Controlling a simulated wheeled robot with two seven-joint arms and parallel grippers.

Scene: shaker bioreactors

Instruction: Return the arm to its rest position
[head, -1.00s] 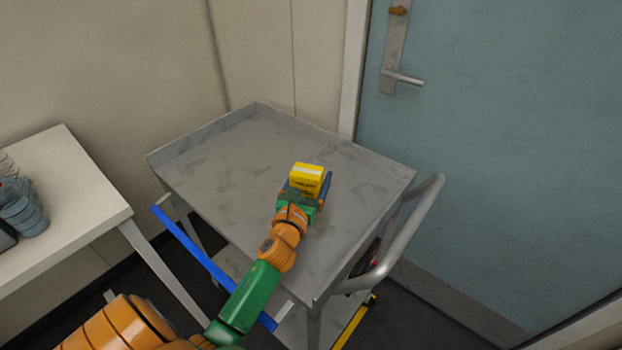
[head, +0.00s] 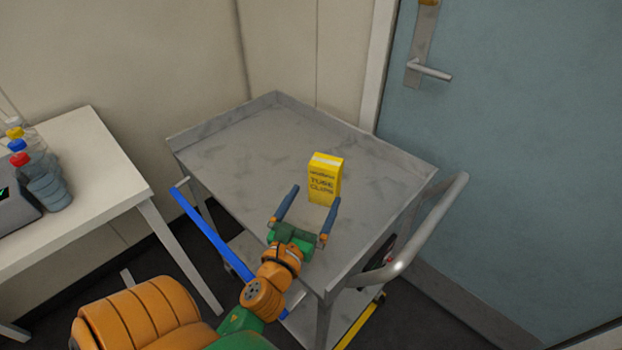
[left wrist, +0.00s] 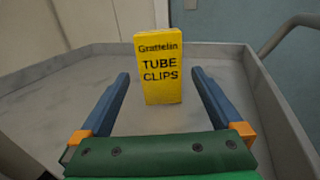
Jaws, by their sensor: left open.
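My left gripper (head: 306,212) is open and empty over the grey cart top, its two blue fingers spread apart. It also shows in the left wrist view (left wrist: 158,85). A yellow box of tube clips (head: 324,180) stands upright on the cart, just beyond the fingertips and apart from them. In the left wrist view the box (left wrist: 160,68) stands ahead, between the lines of the two fingers. My left arm reaches in from the lower left over the cart's near edge. My right gripper is not in view.
The grey cart (head: 240,140) has a raised rim and a tubular handle (head: 430,225) on its right. A white table (head: 95,150) at the left bears bottles with coloured caps (head: 45,180) and a grey device (head: 12,195). A blue door (head: 510,150) is at the right.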

